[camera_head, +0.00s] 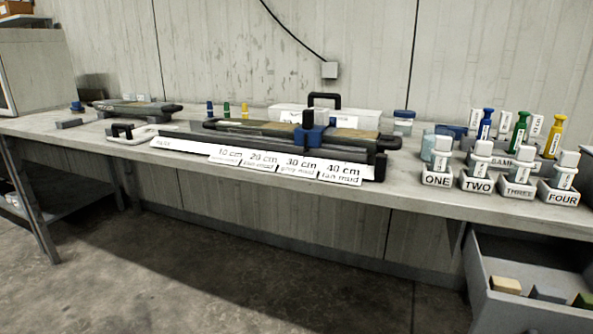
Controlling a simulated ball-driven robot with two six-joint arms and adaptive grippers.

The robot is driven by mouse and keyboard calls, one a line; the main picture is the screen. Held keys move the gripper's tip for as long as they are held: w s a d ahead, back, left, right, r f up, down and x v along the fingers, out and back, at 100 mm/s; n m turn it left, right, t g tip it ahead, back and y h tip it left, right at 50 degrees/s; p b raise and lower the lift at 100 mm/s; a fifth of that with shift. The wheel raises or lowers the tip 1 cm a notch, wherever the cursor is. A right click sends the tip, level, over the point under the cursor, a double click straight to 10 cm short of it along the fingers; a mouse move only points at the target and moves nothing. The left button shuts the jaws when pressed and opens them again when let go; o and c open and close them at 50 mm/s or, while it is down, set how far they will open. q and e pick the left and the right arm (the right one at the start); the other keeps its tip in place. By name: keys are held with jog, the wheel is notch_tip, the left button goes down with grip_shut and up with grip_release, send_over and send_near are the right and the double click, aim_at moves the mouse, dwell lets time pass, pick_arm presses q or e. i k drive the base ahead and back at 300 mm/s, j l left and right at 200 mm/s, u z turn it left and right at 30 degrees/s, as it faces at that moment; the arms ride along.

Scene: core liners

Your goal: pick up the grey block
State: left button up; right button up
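A grey block (547,293) lies in the grey open bin (482,291) at the lower right, between a tan block (506,285) and a green block (583,300). A small dark grey bar-like block (69,123) also lies on the bench at the far left; I cannot tell which of the two the task names. Neither of my grippers is in view.
The long bench (420,198) carries a core liner in a dark tray (270,142) with depth labels. Labelled bottles in holders (437,178) and coloured-top tubes (519,132) crowd its right end. The floor (230,270) in front is clear.

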aim_at(539, 292)
jog(key=l+z, duration=0.1)
jog(key=z, duration=0.7)
jog(key=l+z, duration=0.15)
jog(key=z, duration=0.3)
